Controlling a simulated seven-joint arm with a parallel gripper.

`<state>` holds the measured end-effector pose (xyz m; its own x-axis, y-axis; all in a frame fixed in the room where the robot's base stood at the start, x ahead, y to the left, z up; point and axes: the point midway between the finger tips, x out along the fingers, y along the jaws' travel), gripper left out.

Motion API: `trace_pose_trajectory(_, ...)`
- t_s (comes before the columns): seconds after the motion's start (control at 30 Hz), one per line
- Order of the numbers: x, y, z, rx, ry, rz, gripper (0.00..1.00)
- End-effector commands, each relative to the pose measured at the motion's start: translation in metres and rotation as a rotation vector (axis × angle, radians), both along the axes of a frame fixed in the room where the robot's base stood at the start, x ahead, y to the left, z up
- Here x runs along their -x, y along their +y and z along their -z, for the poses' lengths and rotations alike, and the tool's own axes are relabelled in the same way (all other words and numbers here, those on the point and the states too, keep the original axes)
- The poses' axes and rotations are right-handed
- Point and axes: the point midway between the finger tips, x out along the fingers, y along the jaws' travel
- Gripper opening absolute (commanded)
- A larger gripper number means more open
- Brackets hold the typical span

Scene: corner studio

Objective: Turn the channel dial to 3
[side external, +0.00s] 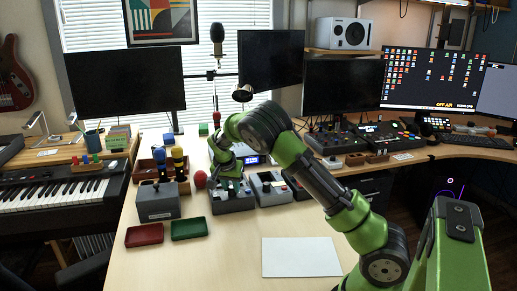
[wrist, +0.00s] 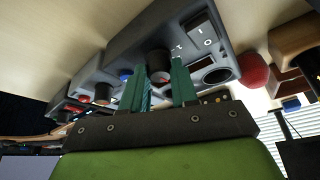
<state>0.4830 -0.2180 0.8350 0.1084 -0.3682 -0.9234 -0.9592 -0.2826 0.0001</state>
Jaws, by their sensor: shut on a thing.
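The channel dial (wrist: 159,66) is a dark round knob with a grey and red face, on a grey control box. My gripper (wrist: 161,78) has its two teal fingers on either side of this dial and is shut on it. The number the dial points to cannot be read. In the side view the grey box (side external: 233,204) stands on the table, and my gripper (side external: 227,172) reaches down onto it from above. The arm and fingers hide the dial there. A black rocker switch (wrist: 202,30) and a round dark socket (wrist: 216,75) sit beside the dial in the wrist view.
A red ball (side external: 200,179) stands just left of the box. Another grey control box (side external: 270,188) is close on its right. A grey box (side external: 157,201), a red tray (side external: 144,235) and a green tray (side external: 189,228) lie to the left. A white sheet (side external: 300,257) lies in front.

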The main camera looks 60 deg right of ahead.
Motion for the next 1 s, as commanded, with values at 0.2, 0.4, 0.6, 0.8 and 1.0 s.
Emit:
trace_pose_trajectory(0.2,-0.0003,0.0011,0.0005,-0.003,0.002,0.095,0.0)
trace_pose_trajectory(0.4,-0.0002,0.001,0.0005,-0.004,0.002,0.134,0.0)
trace_pose_trajectory(0.6,-0.0001,0.0011,0.0005,-0.004,0.001,0.143,0.0)
trace_pose_trajectory(0.8,-0.0002,0.0011,0.0007,-0.005,0.002,0.142,0.0)
trace_pose_trajectory(1.0,-0.0004,0.001,0.0007,-0.004,0.001,0.14,0.53)
